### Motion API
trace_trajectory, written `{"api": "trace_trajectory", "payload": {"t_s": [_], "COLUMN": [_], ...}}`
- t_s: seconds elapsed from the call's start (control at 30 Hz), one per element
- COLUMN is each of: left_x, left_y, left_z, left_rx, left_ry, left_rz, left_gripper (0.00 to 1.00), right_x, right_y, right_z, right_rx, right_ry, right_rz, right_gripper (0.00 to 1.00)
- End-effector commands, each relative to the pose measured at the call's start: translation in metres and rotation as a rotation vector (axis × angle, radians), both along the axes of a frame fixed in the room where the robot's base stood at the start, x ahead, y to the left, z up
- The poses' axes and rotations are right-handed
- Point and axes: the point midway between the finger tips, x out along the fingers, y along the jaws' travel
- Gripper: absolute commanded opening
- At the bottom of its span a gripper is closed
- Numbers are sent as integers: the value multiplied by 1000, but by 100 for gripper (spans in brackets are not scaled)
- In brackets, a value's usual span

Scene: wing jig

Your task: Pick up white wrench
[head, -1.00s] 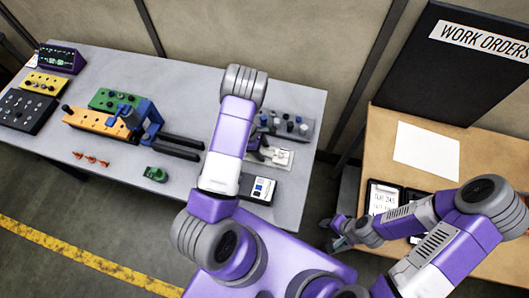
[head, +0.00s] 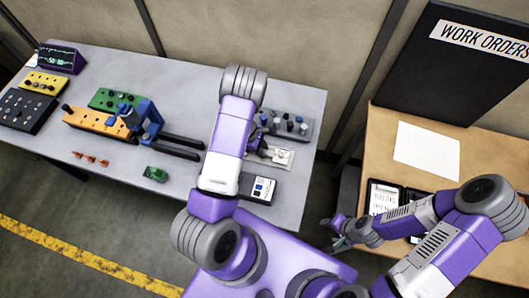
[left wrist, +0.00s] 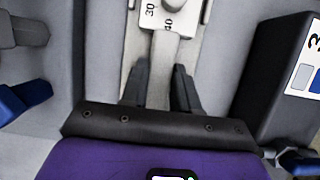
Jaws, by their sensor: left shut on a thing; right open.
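The white wrench (left wrist: 160,66) shows in the left wrist view as a pale flat bar. My left gripper (left wrist: 160,88) is shut on the bar, with one dark finger on each side. In the head view my left gripper (head: 259,149) is at a pale plate (head: 281,158) on the grey table, and my arm partly hides it. I cannot tell whether the wrench is clear of the surface. My right gripper (head: 341,232) is open at the left edge of the brown table.
On the grey table (head: 200,92), a grey block with knobs (head: 288,124) stands behind the plate and a dark boxed device (head: 258,188) in front. An orange fixture (head: 97,121) with dark rails lies left. A green part (head: 156,174) lies near the front edge.

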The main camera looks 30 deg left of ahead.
Motion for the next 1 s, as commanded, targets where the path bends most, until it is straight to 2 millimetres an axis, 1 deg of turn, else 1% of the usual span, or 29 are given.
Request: {"api": "trace_trajectory", "payload": {"t_s": [0.27,0.37,0.47,0.7,0.8,0.9,1.0], "left_x": [0,1,2,2,1,1,0], "left_y": [0,0,0,-1,-1,0,0], "left_z": [1,7,23,72,87,97,101], "left_rx": [-1,0,-1,-1,0,-1,-1], "left_ry": [-1,-4,-6,-5,-4,-2,-1], "left_rz": [0,-1,-1,-1,-3,-1,-1], "left_gripper": [0,0,0,0,0,0,0], "right_x": [0,0,0,0,0,0,0], "right_y": [0,0,0,0,0,0,0], "right_z": [1,2,2,4,5,5,6], "right_rx": [0,0,0,0,0,0,0], "right_ry": [0,0,0,0,0,0,0], "right_rz": [0,0,0,0,0,0,0], "right_gripper": [43,43,43,43,43,43,43]}}
